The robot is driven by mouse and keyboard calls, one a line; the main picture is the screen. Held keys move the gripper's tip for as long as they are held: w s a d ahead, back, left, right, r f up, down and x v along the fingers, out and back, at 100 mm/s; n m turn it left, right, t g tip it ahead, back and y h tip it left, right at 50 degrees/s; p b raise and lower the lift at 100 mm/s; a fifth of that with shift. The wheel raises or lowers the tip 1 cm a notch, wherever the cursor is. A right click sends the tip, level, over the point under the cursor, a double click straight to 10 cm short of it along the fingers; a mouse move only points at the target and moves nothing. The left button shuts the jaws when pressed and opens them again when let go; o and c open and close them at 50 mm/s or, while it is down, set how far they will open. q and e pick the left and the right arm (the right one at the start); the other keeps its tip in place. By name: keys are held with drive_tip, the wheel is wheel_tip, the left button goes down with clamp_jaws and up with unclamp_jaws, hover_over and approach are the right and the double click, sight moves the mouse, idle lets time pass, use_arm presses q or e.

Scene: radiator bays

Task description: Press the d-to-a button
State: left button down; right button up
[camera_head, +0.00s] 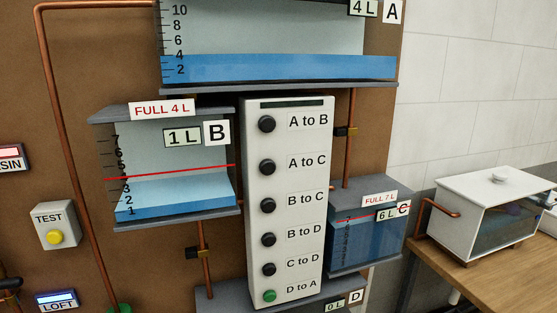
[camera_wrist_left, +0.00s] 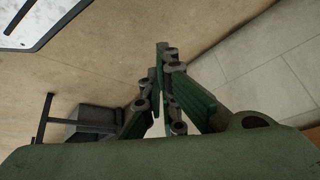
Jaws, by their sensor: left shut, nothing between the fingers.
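The D to A button (camera_head: 269,295) is the green one at the bottom of a pale upright panel (camera_head: 285,140) in the head view. The buttons above it are black: A to B (camera_head: 267,124), A to C (camera_head: 266,167), B to C (camera_head: 267,205), B to D (camera_head: 267,240) and C to D (camera_head: 268,270). My left gripper (camera_wrist_left: 162,55) shows in the left wrist view, shut and empty, with no button near it there. I cannot make out either gripper in the head view.
Tank A (camera_head: 280,68) reads 4 L, tank B (camera_head: 165,190) 1 L, tank C (camera_head: 370,235) 6 L and tank D (camera_head: 215,293) 0 L. Copper pipes run between them. A TEST box (camera_head: 57,214) with a yellow button is left. A white-lidded tank (camera_head: 490,182) stands on a wooden counter right.

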use_arm(q)
drive_tip(key=s+a+f+n+g, duration=0.1)
drive_tip(key=s+a+f+g, duration=0.1)
drive_tip(key=s, duration=0.8)
drive_tip(key=s+a+f+n+g+y, duration=0.1)
drive_tip(key=s+a+f, duration=0.3)
drive_tip(key=s, duration=0.6)
drive_tip(key=shift+s+a+g, duration=0.15)
drive_tip(key=shift+a+g, duration=0.2)
drive_tip(key=shift+g, duration=0.55)
drive_tip(key=shift+f, duration=0.1)
